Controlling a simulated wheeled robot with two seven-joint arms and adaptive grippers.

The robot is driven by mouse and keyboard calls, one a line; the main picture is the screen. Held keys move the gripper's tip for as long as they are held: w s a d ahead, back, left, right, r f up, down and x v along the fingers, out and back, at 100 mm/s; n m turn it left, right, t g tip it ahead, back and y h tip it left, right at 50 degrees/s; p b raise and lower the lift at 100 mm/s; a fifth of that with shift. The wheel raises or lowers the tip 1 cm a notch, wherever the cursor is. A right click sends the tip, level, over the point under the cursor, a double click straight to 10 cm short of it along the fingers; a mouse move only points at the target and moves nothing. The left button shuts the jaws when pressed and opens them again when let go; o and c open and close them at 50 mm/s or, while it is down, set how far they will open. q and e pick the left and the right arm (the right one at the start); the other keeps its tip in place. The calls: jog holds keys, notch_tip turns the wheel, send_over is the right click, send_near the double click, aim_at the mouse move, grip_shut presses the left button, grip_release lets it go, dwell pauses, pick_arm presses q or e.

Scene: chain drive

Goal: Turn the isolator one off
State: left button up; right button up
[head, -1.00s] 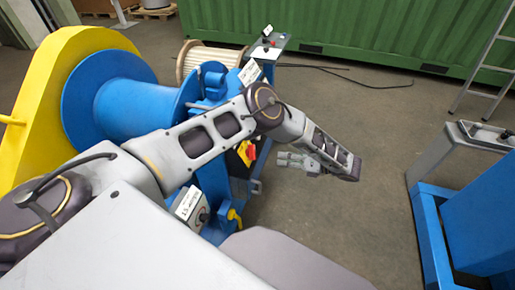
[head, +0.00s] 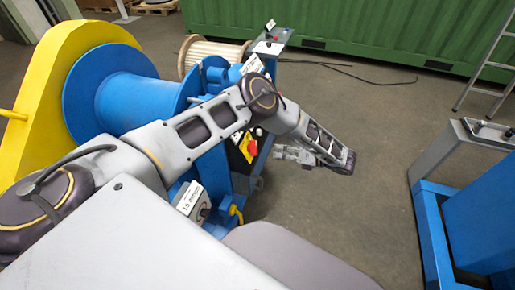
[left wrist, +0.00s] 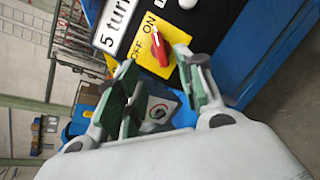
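A rotary isolator switch, a red handle (left wrist: 160,52) on a yellow plate marked ON and OFF (left wrist: 178,28), is near the top of the left wrist view. The handle's white-marked end appears to point towards ON. In the head view its yellow plate and red knob (head: 249,147) show on the blue machine beside my left arm. No number on it is readable. My left gripper (head: 283,154) is just right of the switch in the head view. In the left wrist view its fingers (left wrist: 157,68) are apart and empty, just below the handle, with no clear contact. My right gripper is out of view.
A white label reading "5 turn…" (left wrist: 113,25) sits beside the switch. A blue drum with a yellow guard (head: 35,95) stands left. A lever box with a white label (head: 190,197) is at the near side. Open floor (head: 340,215) lies right, before another blue stand (head: 480,215).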

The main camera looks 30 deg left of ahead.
aim_at(254, 148)
pick_arm(q)
jog(key=shift+b+x, duration=0.9)
jog(key=shift+x, duration=4.9)
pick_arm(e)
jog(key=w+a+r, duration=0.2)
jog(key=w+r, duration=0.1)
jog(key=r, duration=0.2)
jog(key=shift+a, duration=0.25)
pick_arm(q)
jog(key=shift+c, duration=0.7)
grip_shut()
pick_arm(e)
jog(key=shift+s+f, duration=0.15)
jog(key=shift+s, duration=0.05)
